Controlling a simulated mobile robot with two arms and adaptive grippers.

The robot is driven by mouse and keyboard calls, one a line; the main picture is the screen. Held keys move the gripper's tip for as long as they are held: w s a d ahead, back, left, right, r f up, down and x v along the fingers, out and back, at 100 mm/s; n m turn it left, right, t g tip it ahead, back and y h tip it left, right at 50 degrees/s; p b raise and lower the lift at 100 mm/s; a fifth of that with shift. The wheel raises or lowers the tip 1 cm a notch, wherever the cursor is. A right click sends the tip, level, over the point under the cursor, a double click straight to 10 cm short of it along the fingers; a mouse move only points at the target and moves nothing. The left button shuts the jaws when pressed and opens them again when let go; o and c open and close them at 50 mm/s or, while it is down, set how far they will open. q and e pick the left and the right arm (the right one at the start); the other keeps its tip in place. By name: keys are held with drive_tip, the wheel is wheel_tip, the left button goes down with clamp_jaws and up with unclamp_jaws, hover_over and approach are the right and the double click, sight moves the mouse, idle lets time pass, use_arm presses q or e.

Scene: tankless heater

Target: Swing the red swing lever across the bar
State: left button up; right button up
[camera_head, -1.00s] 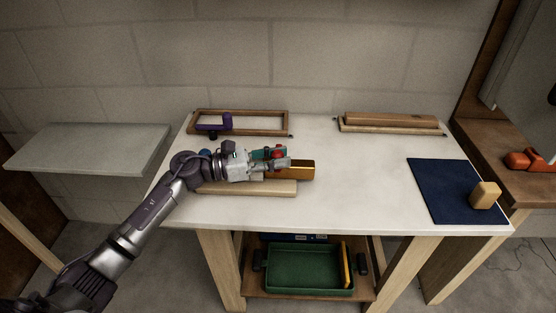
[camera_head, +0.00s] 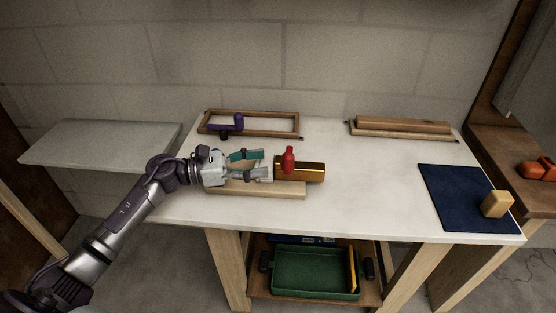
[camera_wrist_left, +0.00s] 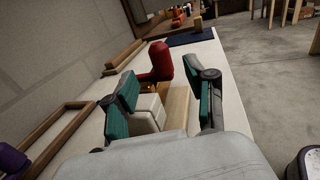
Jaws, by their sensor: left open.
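The red swing lever (camera_head: 288,160) stands upright at the left part of a brass-coloured bar (camera_head: 314,172). The bar sits on a pale wooden base (camera_head: 285,191) on the white table. My left gripper (camera_head: 265,165) is open, just left of the lever and apart from it, with its fingers pointing right. In the left wrist view the red lever (camera_wrist_left: 160,66) rises beyond the open green-padded fingers. A whitish block (camera_wrist_left: 150,113) shows between the fingers, partly hidden; I cannot tell whether they touch it. My right gripper is not in view.
A wooden frame (camera_head: 272,132) with a purple handle (camera_head: 238,121) lies at the back left, and wooden bars (camera_head: 404,127) at the back right. A navy mat (camera_head: 450,190) with a tan block (camera_head: 496,204) is at the right. The tabletop between is clear.

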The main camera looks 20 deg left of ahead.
use_arm(q)
drive_tip(key=v, duration=0.4)
drive_tip(key=shift+s+a, duration=0.1)
drive_tip(key=shift+a, duration=0.05)
idle(0.4)
